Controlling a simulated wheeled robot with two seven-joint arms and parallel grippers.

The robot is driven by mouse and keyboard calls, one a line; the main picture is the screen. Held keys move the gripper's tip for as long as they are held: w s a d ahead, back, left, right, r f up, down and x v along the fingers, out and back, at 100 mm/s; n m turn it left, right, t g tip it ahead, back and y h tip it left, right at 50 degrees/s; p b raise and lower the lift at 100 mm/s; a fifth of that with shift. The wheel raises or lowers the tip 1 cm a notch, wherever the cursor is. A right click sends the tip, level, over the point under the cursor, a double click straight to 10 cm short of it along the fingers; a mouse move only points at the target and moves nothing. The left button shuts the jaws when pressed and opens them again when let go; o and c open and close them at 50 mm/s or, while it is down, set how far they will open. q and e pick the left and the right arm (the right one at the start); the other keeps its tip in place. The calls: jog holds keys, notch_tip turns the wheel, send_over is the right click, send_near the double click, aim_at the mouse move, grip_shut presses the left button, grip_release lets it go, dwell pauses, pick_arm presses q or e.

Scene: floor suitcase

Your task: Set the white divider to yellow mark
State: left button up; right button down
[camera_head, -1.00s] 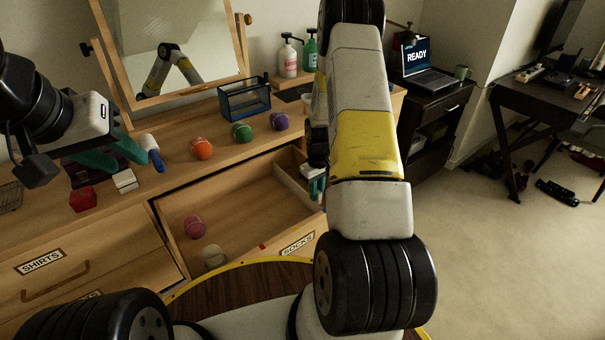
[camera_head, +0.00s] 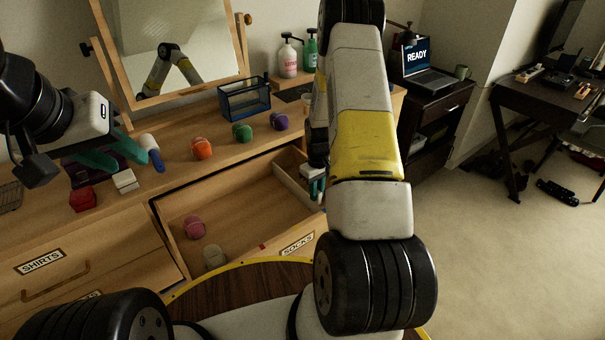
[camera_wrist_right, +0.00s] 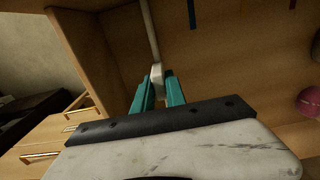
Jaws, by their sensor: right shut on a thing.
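The open socks drawer (camera_head: 225,205) has a pale divider (camera_head: 294,184) near its right side. In the right wrist view the divider shows as a thin white strip (camera_wrist_right: 150,30) with a white tab (camera_wrist_right: 157,76) at its near end. My right gripper (camera_wrist_right: 157,88) is shut on that tab; in the head view my right arm largely hides it. A blue mark (camera_wrist_right: 191,12) and a red mark (camera_wrist_right: 292,4) lie to the right of the strip. I cannot make out a yellow mark. My left gripper (camera_head: 128,156) is open and empty above the dresser top.
Rolled pink (camera_head: 194,227) and pale (camera_head: 214,257) socks lie at the drawer's left. Orange (camera_head: 202,149), green and purple rolls, a blue bin (camera_head: 245,103) and a red box (camera_head: 83,199) stand on the dresser. The drawer's middle is clear.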

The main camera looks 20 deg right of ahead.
dwell(0.3)
jog(key=s+a, duration=0.3)
jog(key=a, duration=0.5)
jog(key=s+a, duration=0.3)
jog(key=a, duration=0.6)
jog(key=c, duration=1.4)
grip_release()
jog(key=shift+o, duration=0.2)
notch_tip(320, 180, up, 8)
jog(key=shift+f, duration=0.1)
